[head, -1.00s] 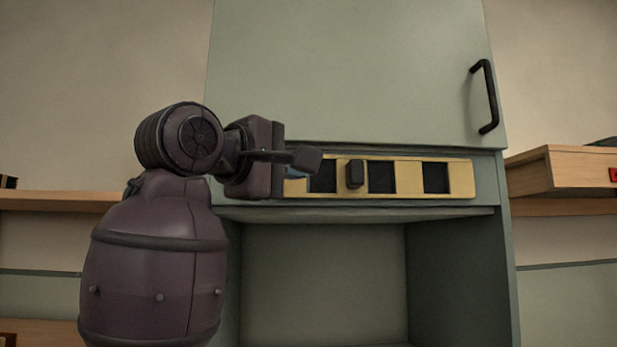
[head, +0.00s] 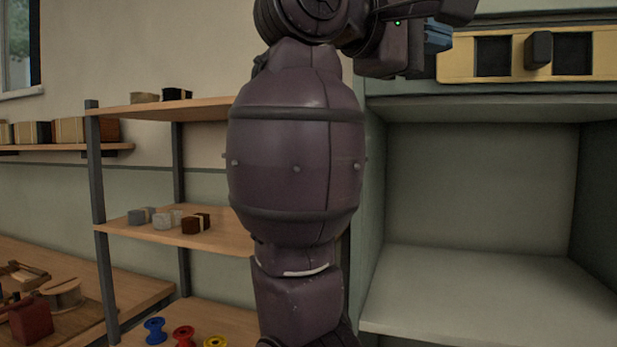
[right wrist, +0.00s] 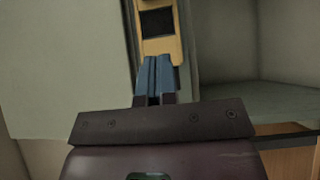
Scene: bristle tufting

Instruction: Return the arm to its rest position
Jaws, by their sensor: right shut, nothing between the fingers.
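My right gripper (head: 438,36) is at the top of the head view, at the end of my raised dark purple arm. Its blue fingers are shut and hold nothing. In the right wrist view the shut fingers (right wrist: 155,76) point up the picture and overlap the lower end of the yellow panel (right wrist: 160,47). In the head view the yellow panel (head: 459,60) with dark square windows and a black knob (head: 538,50) is just right of the gripper. I cannot tell whether the fingers touch it. My left gripper is not in view.
The grey-green cabinet (head: 372,210) has an empty open bay (head: 480,290) below the panel. Left of my arm is a wooden shelf unit (head: 180,234) with small blocks, with coloured spools (head: 183,335) lower down. A workbench (head: 95,275) stands at lower left.

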